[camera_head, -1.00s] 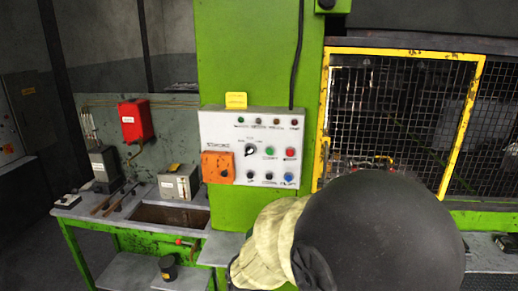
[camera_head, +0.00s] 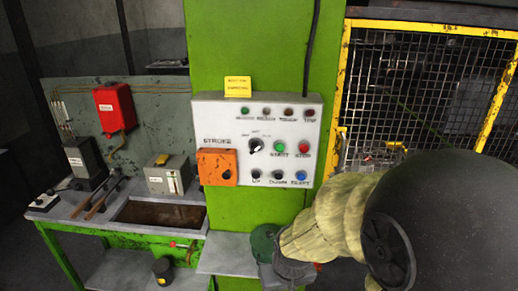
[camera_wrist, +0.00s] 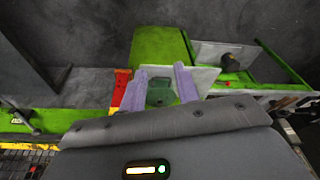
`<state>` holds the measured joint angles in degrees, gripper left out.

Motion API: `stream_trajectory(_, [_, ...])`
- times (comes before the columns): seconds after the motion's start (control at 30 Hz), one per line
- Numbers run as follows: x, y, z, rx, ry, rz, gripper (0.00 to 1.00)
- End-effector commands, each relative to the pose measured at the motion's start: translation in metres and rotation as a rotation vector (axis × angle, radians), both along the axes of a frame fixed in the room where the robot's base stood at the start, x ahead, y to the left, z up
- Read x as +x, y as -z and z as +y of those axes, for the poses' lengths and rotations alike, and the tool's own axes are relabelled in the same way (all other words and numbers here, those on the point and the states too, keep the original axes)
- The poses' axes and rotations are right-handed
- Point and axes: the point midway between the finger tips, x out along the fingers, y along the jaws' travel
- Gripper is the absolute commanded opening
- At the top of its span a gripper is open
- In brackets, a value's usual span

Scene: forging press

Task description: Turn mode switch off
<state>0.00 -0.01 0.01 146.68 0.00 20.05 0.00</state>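A black rotary switch (camera_head: 255,146) with a light pointer mark sits mid-panel on the white control panel (camera_head: 216,112). Small labels stand above it, too small to read, so I cannot tell its setting. My gripper's two purple fingers (camera_wrist: 160,75) show in the wrist view, spread apart with no object held between them. They point down toward a grey shelf, and a dark green round thing shows between them in that view. In the head view my arm is below and right of the panel; the fingers cannot be made out there. The switch is not in the wrist view.
An orange box (camera_head: 217,163) with a black knob sits left of the switch; green and red buttons (camera_head: 304,147) sit right. A yellow-framed mesh guard (camera_head: 345,80) stands right. A green-legged bench (camera_head: 110,232) with tools stands left. The grey shelf (camera_head: 226,252) juts out below the panel.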

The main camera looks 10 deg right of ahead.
Motion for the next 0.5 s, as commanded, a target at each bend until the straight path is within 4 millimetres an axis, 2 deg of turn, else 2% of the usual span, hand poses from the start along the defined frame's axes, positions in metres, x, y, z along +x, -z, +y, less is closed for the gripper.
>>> stream_trajectory(0.17, [0.001, 0.0, 0.001, 0.002, 0.001, -0.006, 0.32])
stream_trajectory(0.27, [0.012, 0.0, 0.006, 0.019, 0.017, -0.056, 0.32])
stream_trajectory(0.37, [0.038, -0.006, 0.017, 0.062, 0.06, -0.18, 0.32])
stream_trajectory(0.47, [0.075, -0.023, 0.035, 0.131, 0.131, -0.377, 0.32])
stream_trajectory(0.5, [0.091, -0.034, 0.042, 0.163, 0.166, -0.469, 0.32])
